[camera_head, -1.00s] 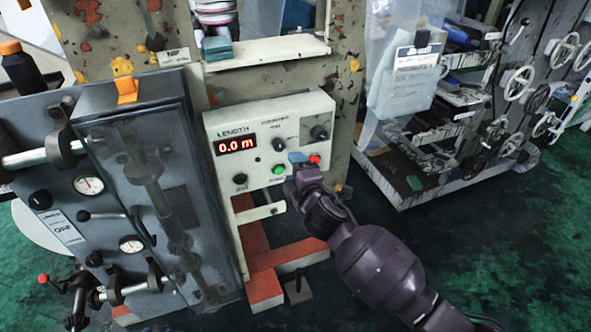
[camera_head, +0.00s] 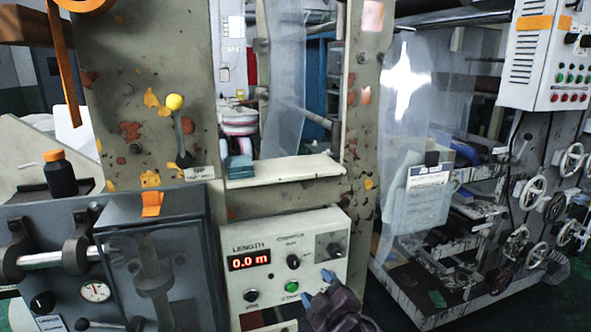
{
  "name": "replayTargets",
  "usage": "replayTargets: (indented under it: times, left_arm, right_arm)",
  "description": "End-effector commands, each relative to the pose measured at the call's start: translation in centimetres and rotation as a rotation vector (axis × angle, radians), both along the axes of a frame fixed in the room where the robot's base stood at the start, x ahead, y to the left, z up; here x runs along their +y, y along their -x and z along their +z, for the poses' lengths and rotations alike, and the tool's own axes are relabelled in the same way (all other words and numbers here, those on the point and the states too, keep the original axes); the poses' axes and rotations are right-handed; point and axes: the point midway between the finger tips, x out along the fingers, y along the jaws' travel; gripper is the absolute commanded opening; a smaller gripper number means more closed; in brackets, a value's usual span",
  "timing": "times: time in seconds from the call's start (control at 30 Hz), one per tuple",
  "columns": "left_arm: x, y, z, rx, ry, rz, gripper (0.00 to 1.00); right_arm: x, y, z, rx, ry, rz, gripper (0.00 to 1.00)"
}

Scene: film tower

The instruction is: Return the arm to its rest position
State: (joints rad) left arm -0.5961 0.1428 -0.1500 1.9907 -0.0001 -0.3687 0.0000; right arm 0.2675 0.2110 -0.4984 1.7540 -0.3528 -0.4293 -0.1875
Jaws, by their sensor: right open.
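My right gripper (camera_head: 317,287) is at the bottom of the head view, in front of the lower right part of the control box (camera_head: 272,263). Its two blue fingertips are apart, with nothing seen between them. The box has a red LENGTH display reading 0.0 m (camera_head: 249,262), dark knobs and a green button (camera_head: 291,286) just left of the fingertips. The box's lower right corner is hidden behind the gripper. I cannot tell whether the gripper touches the box. Most of the right arm is below the frame. My left gripper is not in view.
A grey machine housing with a gauge (camera_head: 95,292) stands at the left, with a dark bottle (camera_head: 60,176) on top. A pale ledge (camera_head: 285,172) is above the control box. A machine side with several handwheels (camera_head: 517,240) stands at the right. Dark floor lies between.

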Motion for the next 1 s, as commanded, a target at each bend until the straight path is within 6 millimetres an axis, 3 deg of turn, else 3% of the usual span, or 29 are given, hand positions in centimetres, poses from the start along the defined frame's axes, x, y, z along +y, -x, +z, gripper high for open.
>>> replayTargets:
  times: [0.23,0.37,0.57,0.73,0.9,1.0]
  left_arm:
    - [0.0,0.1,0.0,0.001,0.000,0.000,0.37]
    - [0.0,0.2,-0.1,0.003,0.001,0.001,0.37]
    - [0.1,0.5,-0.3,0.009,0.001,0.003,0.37]
    - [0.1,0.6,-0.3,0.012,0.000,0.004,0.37]
    - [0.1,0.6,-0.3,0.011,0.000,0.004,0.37]
    - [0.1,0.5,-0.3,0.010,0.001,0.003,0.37]
  right_arm:
    - [-5.0,3.5,-3.4,0.152,-0.281,-0.078,0.61]
    - [-8.6,6.5,-6.2,0.240,-0.425,-0.149,0.61]
    - [-14.3,12.6,-11.1,0.361,-0.588,-0.288,0.61]
    - [-18.7,18.8,-15.2,0.450,-0.638,-0.418,0.61]
    - [-21.6,24.6,-18.8,0.532,-0.632,-0.525,0.61]
    - [-22.1,27.0,-20.2,0.570,-0.627,-0.559,0.61]
